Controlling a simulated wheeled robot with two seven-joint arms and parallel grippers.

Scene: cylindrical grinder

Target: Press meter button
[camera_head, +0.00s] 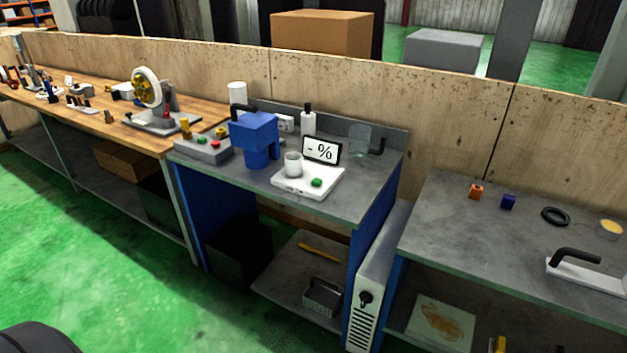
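The meter (293,183) is a white flat unit on the grey middle bench. Its tilted display (321,150) has a black frame and reads "- %". A round green button (316,182) sits on the front right of its white base. A light grey cup (293,163) stands on the base, left of the button. Neither of my grippers shows in this view, and nothing touches the button.
A gap separates the right bench (480,238). Green floor lies open in front.

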